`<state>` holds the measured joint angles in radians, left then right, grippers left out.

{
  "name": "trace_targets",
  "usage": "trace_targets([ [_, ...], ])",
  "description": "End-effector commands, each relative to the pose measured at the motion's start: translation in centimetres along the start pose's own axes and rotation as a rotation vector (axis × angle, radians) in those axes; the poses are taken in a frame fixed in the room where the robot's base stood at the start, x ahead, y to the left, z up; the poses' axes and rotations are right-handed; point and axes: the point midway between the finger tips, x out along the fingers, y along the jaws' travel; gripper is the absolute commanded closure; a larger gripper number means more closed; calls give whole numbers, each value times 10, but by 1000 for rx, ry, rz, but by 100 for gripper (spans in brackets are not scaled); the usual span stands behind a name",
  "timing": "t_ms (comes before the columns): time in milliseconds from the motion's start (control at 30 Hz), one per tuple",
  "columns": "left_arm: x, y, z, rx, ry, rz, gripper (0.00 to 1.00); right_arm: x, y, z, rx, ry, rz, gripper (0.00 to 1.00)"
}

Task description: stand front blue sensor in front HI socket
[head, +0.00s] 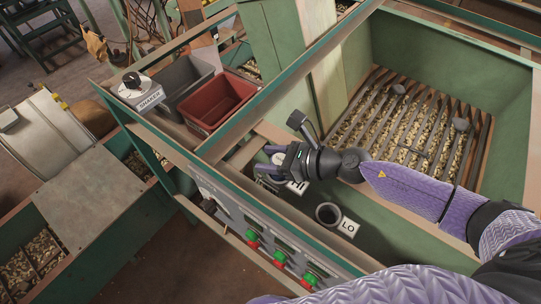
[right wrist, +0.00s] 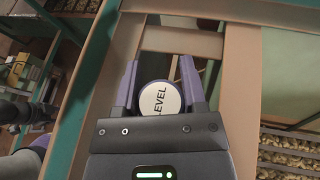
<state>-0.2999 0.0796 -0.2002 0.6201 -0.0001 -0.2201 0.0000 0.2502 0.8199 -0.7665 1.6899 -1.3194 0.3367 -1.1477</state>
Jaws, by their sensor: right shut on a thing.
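My right gripper (head: 270,160) is over the green hopper's front ledge, with its purple fingers pointing left. In the right wrist view, the gripper (right wrist: 162,88) is shut on the blue sensor (right wrist: 159,101). The sensor has a round white cap marked LEVEL and a blue rim, seen from its cap end between the fingers. Its lower body is hidden. The front HI socket's label (head: 298,187) shows just below the gripper; the gripper covers most of the socket, so I cannot tell whether the sensor is in it. My left gripper is out of view.
The LO socket (head: 328,213) is an open dark ring to the right of the HI label. A red bin (head: 219,100) and a grey bin (head: 184,82) stand at the upper left. A slatted grate (head: 415,125) over nuts lies behind. A button panel (head: 270,245) runs along the front.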

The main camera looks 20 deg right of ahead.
Motion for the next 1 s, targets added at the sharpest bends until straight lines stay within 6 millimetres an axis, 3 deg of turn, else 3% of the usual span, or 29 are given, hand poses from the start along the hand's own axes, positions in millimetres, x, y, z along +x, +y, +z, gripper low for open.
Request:
trace_targets([
  [33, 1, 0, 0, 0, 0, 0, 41, 0, 0, -1, 0, 0, 0, 43],
  [100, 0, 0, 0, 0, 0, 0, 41, 0, 0, 0, 0, 0, 0, 32],
  [367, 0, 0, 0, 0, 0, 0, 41, -1, 0, -1, 0, 1, 0, 32],
  [1000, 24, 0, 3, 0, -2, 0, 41, -71, -1, -5, 2, 3, -3, 32],
])
